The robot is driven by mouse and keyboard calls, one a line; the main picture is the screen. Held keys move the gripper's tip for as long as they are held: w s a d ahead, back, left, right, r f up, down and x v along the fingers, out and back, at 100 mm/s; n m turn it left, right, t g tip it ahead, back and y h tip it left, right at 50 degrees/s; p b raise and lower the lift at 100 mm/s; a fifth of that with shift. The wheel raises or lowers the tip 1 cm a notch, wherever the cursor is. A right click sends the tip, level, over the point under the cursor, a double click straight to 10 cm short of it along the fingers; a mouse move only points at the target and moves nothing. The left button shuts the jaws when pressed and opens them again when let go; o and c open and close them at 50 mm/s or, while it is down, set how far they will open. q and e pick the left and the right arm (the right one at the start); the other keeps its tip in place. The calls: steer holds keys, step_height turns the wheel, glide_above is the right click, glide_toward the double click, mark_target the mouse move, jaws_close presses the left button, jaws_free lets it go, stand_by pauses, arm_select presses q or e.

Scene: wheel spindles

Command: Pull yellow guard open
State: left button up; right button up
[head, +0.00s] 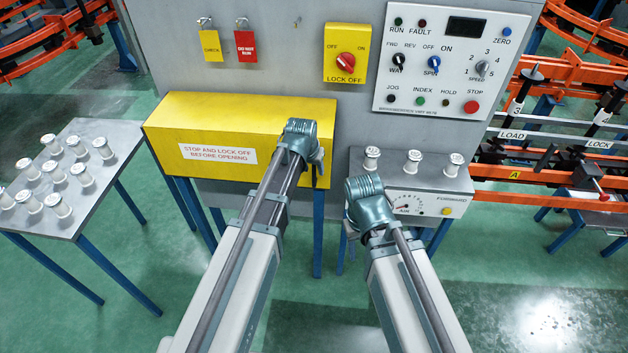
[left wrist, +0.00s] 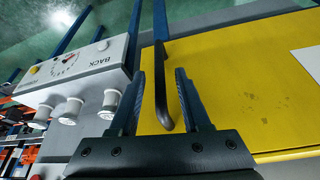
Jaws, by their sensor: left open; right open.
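The yellow guard (head: 215,125) is a long box cover on the front of the grey machine, labelled "STOP AND LOCK OFF BEFORE OPENING". It looks closed. My left gripper (head: 306,138) is at its right end. In the left wrist view the guard (left wrist: 245,85) fills the right side, and its dark bar handle (left wrist: 161,85) lies between the open fingers of my left gripper (left wrist: 160,75). The fingers stand apart on either side of the handle. My right gripper (head: 366,192) is in front of the small grey box at right; its fingertips are hidden.
A grey table (head: 75,190) with several white spindles stands at left. A grey gauge box (head: 425,203) carries 3 white spindles. Above are a yellow lock-off switch (head: 345,55), a control panel (head: 450,60) and hanging tags. Orange racks (head: 570,75) stand at right.

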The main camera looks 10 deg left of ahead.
arm_select(q)
steer(key=shift+b+x, duration=0.85)
steer(key=shift+x, duration=0.6)
arm_select(e)
step_height(320, 180, down, 3)
steer(key=shift+r, duration=0.2)
arm_select(q)
jaws_close()
